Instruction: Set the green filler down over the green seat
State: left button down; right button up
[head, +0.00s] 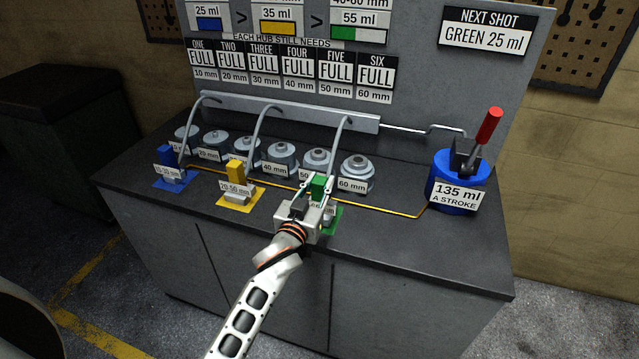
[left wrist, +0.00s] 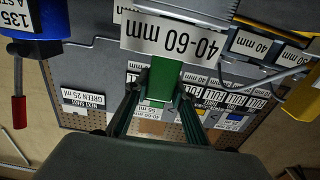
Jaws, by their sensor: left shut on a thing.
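The green filler (head: 318,186) is a green block with a white 40-60 mm label, and a hose comes down to it from the rail. My left gripper (head: 312,195) is shut on its green block. In the left wrist view the filler (left wrist: 163,78) sits between the two fingers (left wrist: 158,92). The green seat (head: 334,218) is a green pad at the front of the bench, mostly hidden under the gripper and filler. The filler is at the seat in the picture; whether it touches the seat is hidden. My right gripper is not in view.
The blue filler (head: 166,158) and yellow filler (head: 235,172) stand on their own pads to the left. A row of grey hubs (head: 281,156) is behind. A blue pump (head: 457,180) with a red-handled lever (head: 489,125) is at the right. The front right bench top is clear.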

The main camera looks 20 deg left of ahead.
pick_arm(q)
jog(key=shift+f, duration=0.3)
jog(key=c, duration=1.6)
grip_release()
jog(key=shift+f, duration=0.35)
jog(key=s, duration=1.2)
jog(key=shift+a+r, duration=0.2)
jog(key=shift+r, duration=0.05)
jog(key=s+f+m+g, duration=0.1)
jog(key=s+f+g, duration=0.1)
jog(key=s+f, duration=0.4)
jog(key=s+f+m+g+h, duration=0.1)
jog(key=s+f+g, duration=0.1)
jog(key=s+f, duration=0.5)
jog(key=s+f+m+g+h, duration=0.1)
jog(key=s+f+m+g, duration=0.1)
jog(key=s+f, duration=0.5)
notch_tip(320, 180, down, 4)
jog(key=shift+s+f+g, duration=0.15)
jog(key=shift+f+g, duration=0.05)
jog(key=shift+g, duration=0.4)
